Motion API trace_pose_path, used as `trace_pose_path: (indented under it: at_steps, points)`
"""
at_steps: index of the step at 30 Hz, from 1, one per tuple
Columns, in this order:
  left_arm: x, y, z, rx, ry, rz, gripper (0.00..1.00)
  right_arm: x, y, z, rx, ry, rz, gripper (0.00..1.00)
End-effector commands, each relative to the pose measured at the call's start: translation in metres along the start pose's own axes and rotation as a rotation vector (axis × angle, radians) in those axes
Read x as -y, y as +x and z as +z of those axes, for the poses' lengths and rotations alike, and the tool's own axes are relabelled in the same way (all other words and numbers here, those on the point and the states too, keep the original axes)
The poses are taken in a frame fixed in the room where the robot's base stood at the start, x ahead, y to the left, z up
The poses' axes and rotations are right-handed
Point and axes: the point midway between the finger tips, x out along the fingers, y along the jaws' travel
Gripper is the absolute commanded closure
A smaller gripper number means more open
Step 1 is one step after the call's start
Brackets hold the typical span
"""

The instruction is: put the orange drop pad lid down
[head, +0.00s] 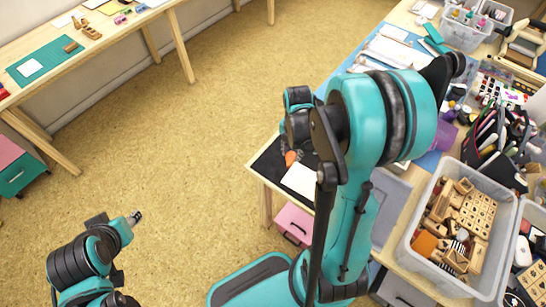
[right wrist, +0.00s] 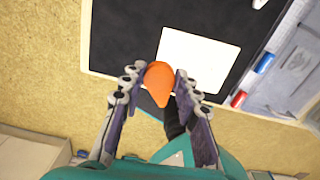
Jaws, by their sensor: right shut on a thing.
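The orange drop pad lid (right wrist: 158,84) is between the fingertips of my right gripper (right wrist: 157,74), which is shut on it. It hangs over the black mat (right wrist: 110,40) by a white sheet (right wrist: 200,58); whether it touches the surface I cannot tell. In the head view the orange lid (head: 290,158) shows as a small spot at the table's near left corner, with my right arm covering much of the area. My left gripper (head: 135,218) is at the lower left, away from the table, and its jaws are too small to read.
A clear bin of wooden stamps (head: 408,243) stands at the table's right. Black pouches with pens (head: 492,135) and paint bottles crowd the back right. In the right wrist view, blue (right wrist: 265,62) and red (right wrist: 238,98) pieces lie right of the mat. The table edge is close.

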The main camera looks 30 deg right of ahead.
Motion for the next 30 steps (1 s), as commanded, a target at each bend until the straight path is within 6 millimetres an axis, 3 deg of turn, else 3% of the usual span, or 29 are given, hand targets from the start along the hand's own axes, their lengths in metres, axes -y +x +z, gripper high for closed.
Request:
trace_pose_path:
  at_steps: [1, 6, 11, 16, 24, 30]
  points:
    - [0.0, 0.007, 0.005, 0.0, 0.0, 0.0, 0.6, -0.015, 0.013, 0.002, 0.0, -0.005, 0.0, 0.79]
    - [0.0, 0.018, 0.013, 0.0, 0.0, 0.0, 0.6, -0.053, 0.036, 0.007, 0.0, -0.003, 0.0, 0.79]
    - [0.0, 0.023, 0.017, 0.0, 0.0, 0.0, 0.6, -0.075, 0.047, 0.009, 0.0, 0.0, 0.0, 0.79]
    - [0.0, 0.026, 0.018, 0.0, 0.0, 0.0, 0.6, -0.08, 0.054, 0.01, 0.0, 0.002, 0.0, 0.79]
    - [0.0, 0.041, 0.029, 0.0, 0.0, 0.0, 0.6, -0.08, 0.09, 0.01, 0.0, 0.003, 0.0, 0.79]
    - [0.0, 0.039, 0.028, 0.0, 0.0, 0.0, 0.6, -0.08, 0.088, 0.01, 0.0, 0.002, 0.0, 0.79]
